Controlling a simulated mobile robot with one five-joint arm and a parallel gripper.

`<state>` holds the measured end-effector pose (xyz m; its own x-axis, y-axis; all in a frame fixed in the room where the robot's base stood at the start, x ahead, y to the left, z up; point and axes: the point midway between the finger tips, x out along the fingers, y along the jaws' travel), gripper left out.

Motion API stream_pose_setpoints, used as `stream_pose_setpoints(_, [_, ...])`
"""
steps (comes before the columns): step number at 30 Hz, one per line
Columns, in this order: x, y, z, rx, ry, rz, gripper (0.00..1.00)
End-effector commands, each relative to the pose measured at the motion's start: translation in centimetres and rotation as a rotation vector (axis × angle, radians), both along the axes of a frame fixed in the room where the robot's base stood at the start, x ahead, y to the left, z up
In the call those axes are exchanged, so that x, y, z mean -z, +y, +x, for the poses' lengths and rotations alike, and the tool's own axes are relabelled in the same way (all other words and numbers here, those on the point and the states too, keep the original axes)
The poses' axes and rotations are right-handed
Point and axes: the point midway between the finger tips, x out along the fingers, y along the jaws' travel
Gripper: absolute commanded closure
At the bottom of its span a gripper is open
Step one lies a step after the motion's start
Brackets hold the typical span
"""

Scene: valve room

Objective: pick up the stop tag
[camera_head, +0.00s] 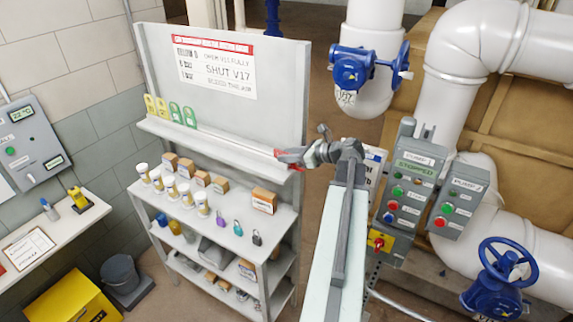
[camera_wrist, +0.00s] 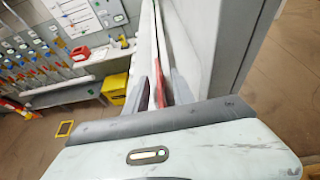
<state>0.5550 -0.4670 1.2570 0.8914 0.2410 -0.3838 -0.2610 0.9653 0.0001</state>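The stop tag, a thin red piece, shows at the right end of the shelf unit's upper ledge in the head view (camera_head: 278,153). It also shows as a red upright strip in the wrist view (camera_wrist: 160,84). My gripper (camera_head: 287,157) is at the tag, with one finger on each side of it. In the wrist view my gripper's grey fingers (camera_wrist: 163,92) stand apart, with the red strip between them and gaps visible. The tag's face and lower part are largely hidden by the fingers.
Yellow tags (camera_head: 150,106) and green tags (camera_head: 175,112) stand on the same ledge (camera_head: 215,142), left of my gripper. The back panel (camera_head: 262,100) rises close behind. Jars, boxes and padlocks fill the shelves below. Pump control boxes (camera_head: 408,195) and white pipes are at the right.

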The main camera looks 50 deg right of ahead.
Motion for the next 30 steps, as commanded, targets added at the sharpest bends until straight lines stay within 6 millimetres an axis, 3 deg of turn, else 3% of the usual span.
stream_pose_setpoints(4, [-0.1,0.0,0.0,0.000,0.000,0.000,0.70])
stream_pose_setpoints(8, [-0.1,0.0,0.0,0.000,0.000,0.000,1.00])
stream_pose_setpoints(20, [-0.4,0.1,0.0,-0.001,0.000,0.000,1.00])
stream_pose_setpoints(26, [-3.0,0.1,0.0,-0.001,0.000,-0.001,1.00])
stream_pose_setpoints(30, [-6.0,0.1,0.0,-0.002,0.000,0.000,1.00])
